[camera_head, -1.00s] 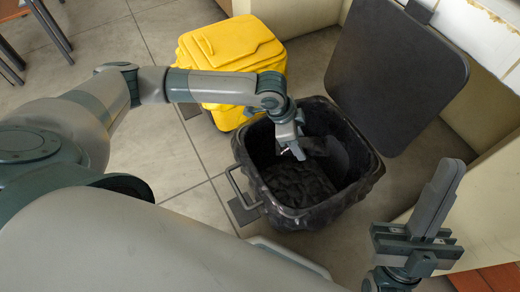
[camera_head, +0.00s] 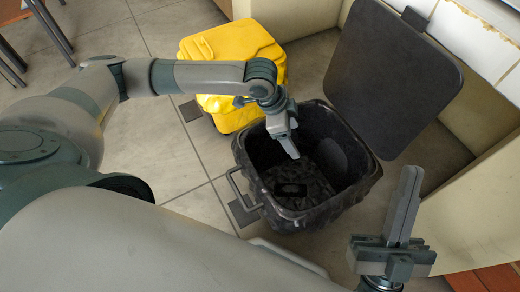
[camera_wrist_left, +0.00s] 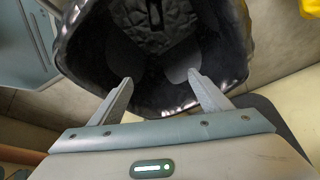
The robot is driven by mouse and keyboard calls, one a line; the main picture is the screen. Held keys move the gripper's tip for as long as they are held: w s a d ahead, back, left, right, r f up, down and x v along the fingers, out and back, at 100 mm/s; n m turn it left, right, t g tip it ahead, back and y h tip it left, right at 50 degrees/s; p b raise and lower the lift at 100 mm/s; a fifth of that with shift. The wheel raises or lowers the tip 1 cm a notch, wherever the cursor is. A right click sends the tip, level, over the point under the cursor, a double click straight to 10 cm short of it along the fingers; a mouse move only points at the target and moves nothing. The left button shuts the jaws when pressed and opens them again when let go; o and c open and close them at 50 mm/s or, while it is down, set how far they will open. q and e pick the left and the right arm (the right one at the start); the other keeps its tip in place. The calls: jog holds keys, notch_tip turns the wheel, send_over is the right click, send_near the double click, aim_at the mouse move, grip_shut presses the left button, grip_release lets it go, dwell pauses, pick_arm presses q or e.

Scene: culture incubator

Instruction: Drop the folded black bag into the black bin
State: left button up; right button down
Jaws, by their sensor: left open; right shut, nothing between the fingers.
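The black bin (camera_head: 290,220) stands open on the floor with a dark liner over its rim; its rim and inside also show in the left wrist view (camera_wrist_left: 236,42). A small dark rectangle, which looks like the folded black bag (camera_head: 291,189), lies flat on the bottom inside the bin; it also shows at the top of the left wrist view (camera_wrist_left: 154,13). My left gripper (camera_head: 292,150) points down over the bin's opening. Its fingers (camera_wrist_left: 160,80) are apart with nothing between them. My right gripper (camera_head: 407,185) is shut and empty, to the right of the bin.
The bin's black lid (camera_head: 390,75) stands raised behind it. A yellow bin (camera_head: 232,50) stands close at the back left. A pale wall and ledge (camera_head: 470,215) lie to the right. Tiled floor (camera_head: 165,150) is clear to the left.

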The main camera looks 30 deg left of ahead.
pick_arm(q)
jog(key=p+v, duration=0.2)
jog(key=v, duration=0.9)
jog(key=shift+r+p, duration=0.2)
jog(key=shift+p, duration=0.2)
pick_arm(e)
notch_tip(320, 180, down, 8)
jog(key=w+a+g+h, duration=0.1)
jog(key=w+a+g, duration=0.1)
jog(key=g, duration=0.3)
jog(key=shift+w+a+g, duration=0.15)
jog(key=shift+g, duration=0.15)
pick_arm(q)
jog(key=shift+a+f, duration=0.1)
pick_arm(e)
jog(key=shift+f, duration=0.1)
